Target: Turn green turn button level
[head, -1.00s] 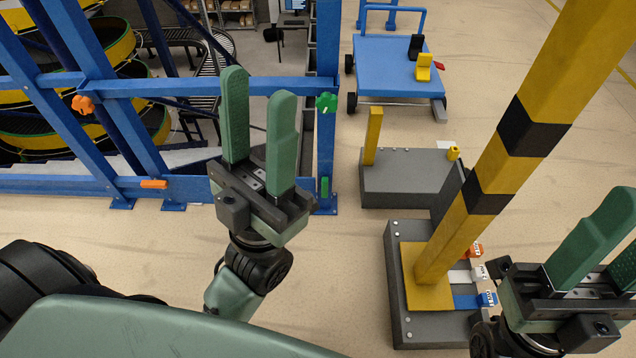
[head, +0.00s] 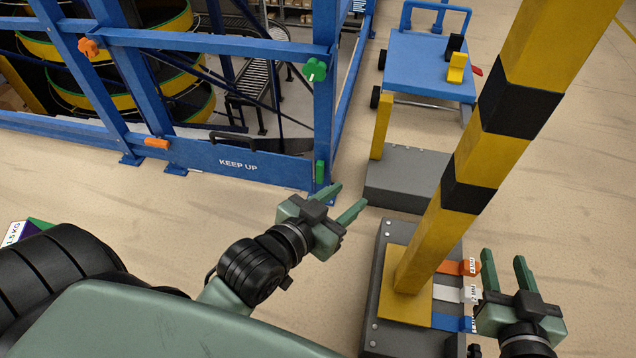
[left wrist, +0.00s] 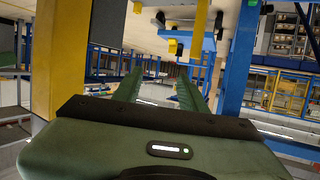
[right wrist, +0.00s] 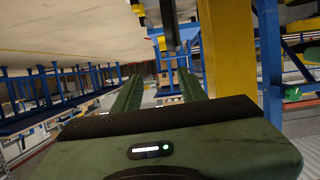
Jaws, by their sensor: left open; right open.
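The green turn button (head: 316,69) is a lobed knob on the upright blue post, at the height of the upper blue rail in the head view. Its exact angle is too small to tell. A green upright bar (head: 320,172) sits lower on the same post. My left gripper (head: 350,196) is open and empty, lower in the picture than the button and to its right, apart from it. My right gripper (head: 503,255) is open and empty, right of the striped post. In both wrist views nothing shows between the fingers at close range.
A yellow and black post (head: 472,160) on a grey base stands between my grippers. A low grey block (head: 405,180) and a blue cart (head: 425,72) stand behind. An orange knob (head: 88,46) and orange bar (head: 157,143) are on the frame, with a KEEP UP panel (head: 235,165).

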